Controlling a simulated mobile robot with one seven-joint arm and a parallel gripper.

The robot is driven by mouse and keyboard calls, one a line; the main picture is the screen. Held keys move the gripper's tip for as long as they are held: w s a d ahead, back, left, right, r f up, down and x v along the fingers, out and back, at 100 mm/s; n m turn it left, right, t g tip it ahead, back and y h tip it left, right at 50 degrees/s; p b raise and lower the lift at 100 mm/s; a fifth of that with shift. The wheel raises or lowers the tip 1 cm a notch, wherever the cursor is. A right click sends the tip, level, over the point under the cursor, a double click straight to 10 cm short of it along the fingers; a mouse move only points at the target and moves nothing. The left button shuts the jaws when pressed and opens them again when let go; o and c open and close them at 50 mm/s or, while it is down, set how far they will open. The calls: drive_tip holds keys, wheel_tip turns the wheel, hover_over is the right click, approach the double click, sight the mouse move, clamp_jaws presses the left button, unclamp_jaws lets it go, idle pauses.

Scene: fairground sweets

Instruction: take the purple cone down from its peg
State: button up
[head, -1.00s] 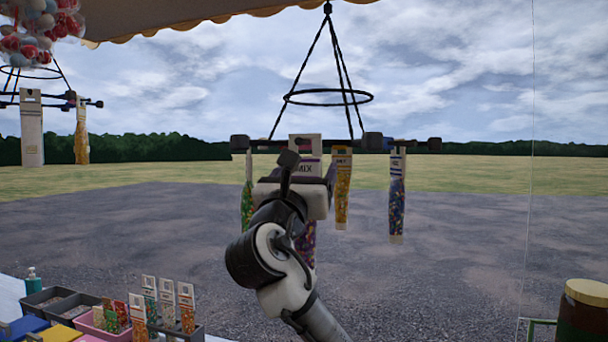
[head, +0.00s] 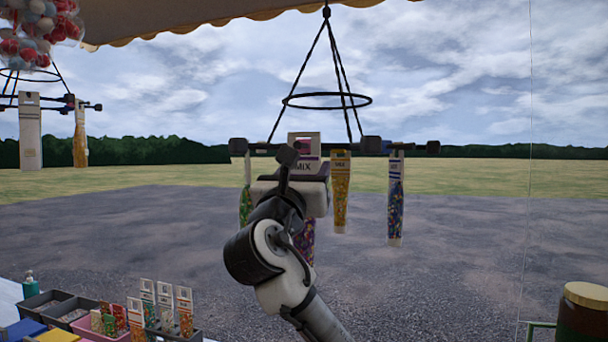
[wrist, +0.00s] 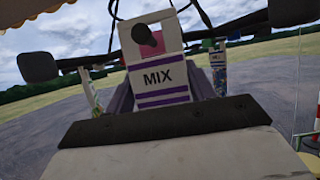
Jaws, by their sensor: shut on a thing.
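The purple cone (head: 305,238) hangs upright below the rack, its lower part showing behind my arm. Its white header card, with purple stripes and the word MIX, faces me in the wrist view (wrist: 160,80). My gripper (head: 303,182) is shut on the card around the label; its fingers show at both sides of the label in the wrist view. The dark knob of a peg (wrist: 148,36) shows in front of the card's hole in the wrist view. The peg seems to pass through the hole. My wrist and arm hide the cone's middle.
The rack's dark bars (head: 405,147) hang from a ring (head: 326,101). A yellow cone (head: 340,195), a blue cone (head: 395,205) and a green cone (head: 245,200) hang close by. A second rack is at left. Bins (head: 72,312) stand lower left, a barrel (head: 583,312) lower right.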

drive_tip(key=shift+s, duration=0.15)
idle(0.3)
drive_tip(key=shift+s+a, duration=0.25)
drive_tip(key=shift+s, duration=0.5)
